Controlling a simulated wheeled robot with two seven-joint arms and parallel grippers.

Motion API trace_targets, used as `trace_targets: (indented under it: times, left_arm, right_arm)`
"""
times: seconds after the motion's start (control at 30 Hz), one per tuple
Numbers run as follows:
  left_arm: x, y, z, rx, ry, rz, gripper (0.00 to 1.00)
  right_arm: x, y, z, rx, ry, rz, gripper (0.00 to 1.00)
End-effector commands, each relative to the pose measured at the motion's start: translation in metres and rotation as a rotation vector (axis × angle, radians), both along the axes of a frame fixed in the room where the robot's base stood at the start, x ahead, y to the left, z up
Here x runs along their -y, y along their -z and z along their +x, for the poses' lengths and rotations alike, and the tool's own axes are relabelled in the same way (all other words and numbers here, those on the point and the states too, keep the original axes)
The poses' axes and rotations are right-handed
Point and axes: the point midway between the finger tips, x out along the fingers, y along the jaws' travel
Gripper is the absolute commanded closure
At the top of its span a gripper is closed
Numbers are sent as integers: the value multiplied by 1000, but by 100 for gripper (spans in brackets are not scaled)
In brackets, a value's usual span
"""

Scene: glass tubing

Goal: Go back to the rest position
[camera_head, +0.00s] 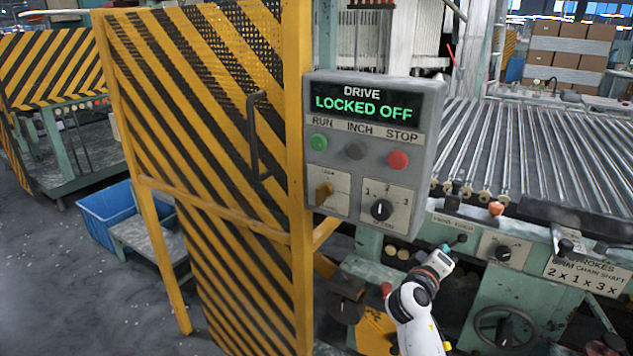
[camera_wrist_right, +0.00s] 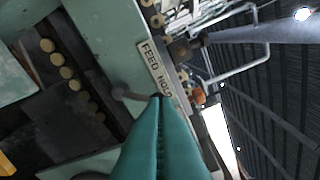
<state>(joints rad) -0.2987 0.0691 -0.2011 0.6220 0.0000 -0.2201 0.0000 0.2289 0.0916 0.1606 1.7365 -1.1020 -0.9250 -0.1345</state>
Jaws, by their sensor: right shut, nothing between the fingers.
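My right gripper (camera_head: 455,249) reaches up from the bottom of the head view to the green machine front, close to a small dark-knobbed lever (camera_head: 462,238). In the right wrist view its teal fingers (camera_wrist_right: 160,98) are shut together and empty. The tips overlap the end of the lever (camera_wrist_right: 125,94) beside the FEED HOLD label (camera_wrist_right: 157,68). I cannot tell whether they touch. My left gripper is not in view.
The grey control box (camera_head: 372,150) reads DRIVE LOCKED OFF. A yellow-and-black striped guard (camera_head: 215,180) stands left of it. A roller bed (camera_head: 545,150) lies behind the machine front, with a rotary knob (camera_head: 503,253) and a handwheel (camera_head: 503,328) at the right.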

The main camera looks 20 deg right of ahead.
Motion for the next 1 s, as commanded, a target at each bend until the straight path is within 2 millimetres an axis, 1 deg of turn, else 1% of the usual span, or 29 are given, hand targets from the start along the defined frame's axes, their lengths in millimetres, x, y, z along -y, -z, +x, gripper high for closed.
trace_targets:
  times: [0.07,0.13,0.17,0.27,0.3,0.37,0.4,0.47,0.5,0.57,0.6,0.67,0.7,0.77,0.8,0.87,0.9,0.97,1.0]
  left_arm:
    - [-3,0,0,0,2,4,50]
    - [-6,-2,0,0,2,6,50]
    - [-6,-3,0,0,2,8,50]
    - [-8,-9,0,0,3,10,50]
    - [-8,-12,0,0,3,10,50]
    - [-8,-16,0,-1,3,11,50]
    - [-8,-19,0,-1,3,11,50]
    - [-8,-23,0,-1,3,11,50]
    - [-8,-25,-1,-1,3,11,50]
    - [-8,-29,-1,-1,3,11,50]
    - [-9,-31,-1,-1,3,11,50]
    - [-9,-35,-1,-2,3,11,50]
    - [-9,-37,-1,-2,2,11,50]
    - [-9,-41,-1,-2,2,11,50]
    - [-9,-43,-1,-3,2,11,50]
    - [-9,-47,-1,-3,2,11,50]
    - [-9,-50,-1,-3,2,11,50]
    - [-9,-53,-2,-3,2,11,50]
    - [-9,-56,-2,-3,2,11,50]
  right_arm:
    - [-1,3,1,-4,-4,3,100]
    - [-4,14,3,-23,-22,17,100]
    - [-7,22,5,-37,-37,28,100]
    - [-23,69,12,-110,-111,90,100]
    - [-32,95,12,-149,-145,126,100]
    - [-47,137,9,-210,-202,188,100]
    - [-58,166,4,-250,-235,233,100]
    - [-74,209,-7,-306,-280,303,100]
    - [-85,236,-17,-342,-304,352,100]
    - [-101,275,-36,-394,-336,427,100]
    - [-112,300,-52,-428,-351,477,100]
    - [-127,335,-78,-477,-369,552,100]
    - [-137,357,-97,-507,-376,603,100]
    - [-152,388,-129,-550,-379,680,100]
    - [-161,407,-152,-578,-376,730,100]
    - [-173,432,-189,-617,-366,805,100]
    - [-181,447,-214,-643,-355,852,100]
    - [-192,468,-255,-677,-331,924,100]
    - [-198,479,-283,-699,-312,969,100]
